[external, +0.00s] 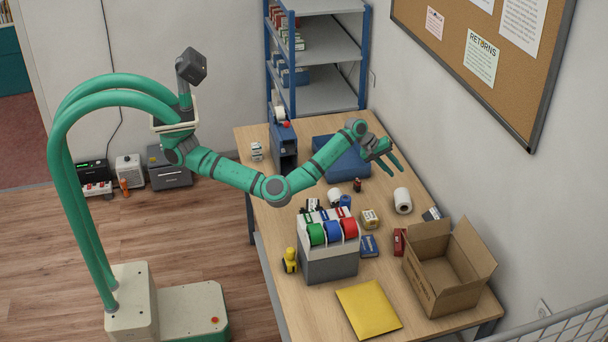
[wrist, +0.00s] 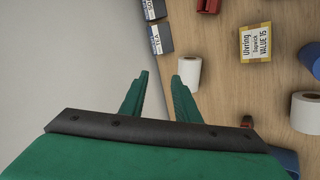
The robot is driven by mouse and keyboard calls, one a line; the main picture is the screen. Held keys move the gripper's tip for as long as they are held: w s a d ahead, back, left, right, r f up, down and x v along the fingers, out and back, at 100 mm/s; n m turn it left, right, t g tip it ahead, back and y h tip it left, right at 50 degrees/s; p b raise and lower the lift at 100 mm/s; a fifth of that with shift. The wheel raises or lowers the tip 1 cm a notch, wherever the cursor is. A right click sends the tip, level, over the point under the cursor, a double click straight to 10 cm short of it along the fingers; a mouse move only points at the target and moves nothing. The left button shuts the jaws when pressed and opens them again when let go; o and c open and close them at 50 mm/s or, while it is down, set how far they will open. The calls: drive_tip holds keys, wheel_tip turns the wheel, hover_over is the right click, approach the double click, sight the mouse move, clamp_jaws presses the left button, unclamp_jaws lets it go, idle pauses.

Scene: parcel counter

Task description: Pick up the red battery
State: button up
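A small upright cylinder (external: 357,185), dark with some red, stands on the table near the blue bin; it looks like the red battery, but it is too small to be sure. In the wrist view a small red and dark thing (wrist: 246,122) that seems to be the same one shows right of my fingers, partly hidden by the gripper body. My gripper (external: 391,160) is open and empty, raised above the back right of the table, beyond the cylinder. Its fingertips (wrist: 160,77) are apart, with nothing between them.
A blue bin (external: 341,160) lies below my forearm. A white roll (external: 402,201) stands near the wall; a labelled box (external: 369,219), a red item (external: 399,241) and an open carton (external: 443,280) are farther forward. A tape rack (external: 330,262) and yellow envelope (external: 368,309) occupy the front.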

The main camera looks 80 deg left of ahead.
drive_tip(key=s+a+f+n+g+h, duration=0.1)
drive_tip(key=s+a+f+n+g, duration=0.3)
drive_tip(key=a, duration=0.6)
drive_tip(key=w+a+f+n+t+h, duration=0.1)
drive_tip(key=a+f+h, duration=0.1)
drive_tip(key=a+f, duration=0.55)
drive_tip(key=n+h, duration=0.4)
drive_tip(key=h, duration=0.2)
approach(357, 180)
drive_tip(key=x, duration=0.8)
drive_tip(key=shift+w+d+f, duration=0.1)
clamp_jaws()
